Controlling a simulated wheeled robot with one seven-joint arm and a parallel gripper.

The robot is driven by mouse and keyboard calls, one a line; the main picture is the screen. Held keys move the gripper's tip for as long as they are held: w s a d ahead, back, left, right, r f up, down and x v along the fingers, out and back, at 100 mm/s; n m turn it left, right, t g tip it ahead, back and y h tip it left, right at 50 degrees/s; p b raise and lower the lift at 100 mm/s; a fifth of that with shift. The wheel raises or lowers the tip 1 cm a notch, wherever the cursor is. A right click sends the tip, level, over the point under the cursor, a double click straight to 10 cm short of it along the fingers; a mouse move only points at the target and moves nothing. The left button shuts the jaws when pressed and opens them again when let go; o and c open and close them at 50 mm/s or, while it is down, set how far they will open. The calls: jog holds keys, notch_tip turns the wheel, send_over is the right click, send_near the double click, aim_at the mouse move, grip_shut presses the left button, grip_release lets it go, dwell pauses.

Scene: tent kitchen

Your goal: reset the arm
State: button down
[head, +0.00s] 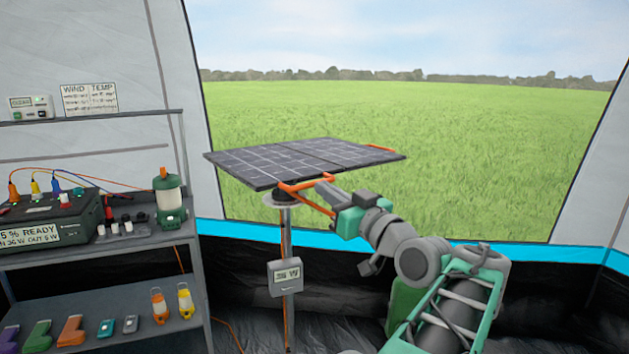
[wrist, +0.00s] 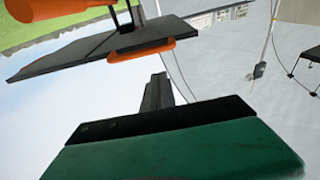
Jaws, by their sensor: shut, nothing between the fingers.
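My arm reaches up from the lower right in the head view. My gripper (head: 325,190) is at the near edge of the solar panel, close to its orange handle (head: 305,184). In the wrist view my gripper (wrist: 157,88) has its dark fingers together with nothing between them. The orange handle (wrist: 142,49) lies beyond the fingertips there, and a gap shows between them. The dark solar panel (head: 305,160) sits slightly tilted on a grey post.
A meter box (head: 285,277) reading about 36 W hangs on the post. At left a shelf (head: 90,256) holds a power station (head: 45,222), a green lantern (head: 170,200) and several small items. The tent window (head: 480,150) opens onto grass behind the panel.

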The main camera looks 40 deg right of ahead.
jog(key=w+a+f+g+y+p, duration=0.1)
jog(key=w+a+f+g+p, duration=0.1)
jog(key=w+a+g+p, duration=0.3)
jog(key=a+f+n+y+p, duration=0.15)
jog(key=a+p, duration=0.25)
jog(key=a, duration=0.4)
jog(key=w+a+f+g+y+p, duration=0.1)
jog(key=w+a+f+g+p, duration=0.25)
jog(key=a, duration=0.25)
jog(key=s+a+f+g+p, duration=0.1)
jog(key=s+a+g+p, duration=0.3)
jog(key=s+a+p, duration=0.2)
jog(key=s+a+f+g+h+p, duration=0.1)
jog(key=s+a+f+g+p, duration=0.1)
jog(key=s+a+g+p, duration=0.2)
jog(key=s+a+p, duration=0.2)
jog(key=s+a, duration=0.2)
jog(key=s, duration=0.2)
jog(key=shift+s+f, duration=0.2)
jog(key=shift+f, duration=0.05)
jog(key=shift+h, duration=0.25)
